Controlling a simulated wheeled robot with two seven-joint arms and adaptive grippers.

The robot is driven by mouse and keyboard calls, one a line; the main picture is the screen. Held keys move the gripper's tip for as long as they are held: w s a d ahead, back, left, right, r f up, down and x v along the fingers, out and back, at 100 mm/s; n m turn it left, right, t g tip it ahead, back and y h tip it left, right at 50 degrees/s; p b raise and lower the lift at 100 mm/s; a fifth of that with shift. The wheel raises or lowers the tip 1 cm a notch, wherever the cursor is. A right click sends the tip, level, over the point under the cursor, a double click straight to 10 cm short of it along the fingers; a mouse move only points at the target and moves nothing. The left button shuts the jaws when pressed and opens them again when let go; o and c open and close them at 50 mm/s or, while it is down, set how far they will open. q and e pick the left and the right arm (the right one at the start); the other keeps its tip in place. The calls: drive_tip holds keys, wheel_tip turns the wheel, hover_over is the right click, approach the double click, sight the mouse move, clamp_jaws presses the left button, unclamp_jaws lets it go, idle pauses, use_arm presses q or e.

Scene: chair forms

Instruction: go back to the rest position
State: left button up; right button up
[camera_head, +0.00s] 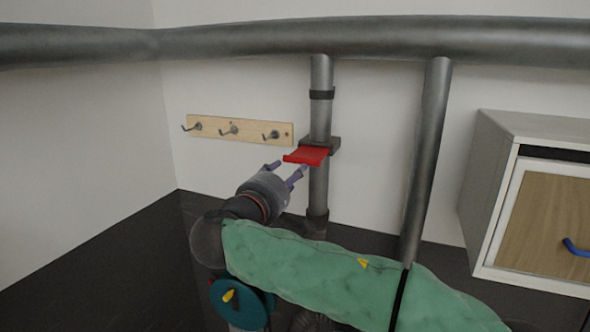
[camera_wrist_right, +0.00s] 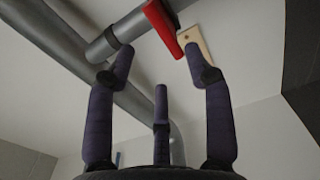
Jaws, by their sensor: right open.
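My right gripper (camera_head: 287,170) is in front of the upright pipe, just below and left of the red lever (camera_head: 307,156) on that pipe. In the right wrist view the gripper's fingers (camera_wrist_right: 160,75) are spread with nothing between them. The red lever (camera_wrist_right: 164,27) shows beyond the fingertips there, seemingly apart from them, though the head view overlaps one fingertip with the lever's underside. My right arm wears a green sleeve and comes in from the lower right. My left gripper is not in view.
A thick horizontal pipe (camera_head: 240,42) crosses the top. A second upright pipe (camera_head: 427,150) passes close behind my sleeved arm. A wooden hook rail (camera_head: 240,131) is on the wall. A cabinet (camera_head: 492,190) with a blue handle (camera_head: 574,247) stands right. A teal disc (camera_head: 238,306) is below the arm.

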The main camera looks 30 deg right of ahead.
drive_tip(key=shift+s+a, duration=0.35)
drive_tip(key=shift+a, duration=0.05)
drive_tip(key=shift+f, duration=0.1)
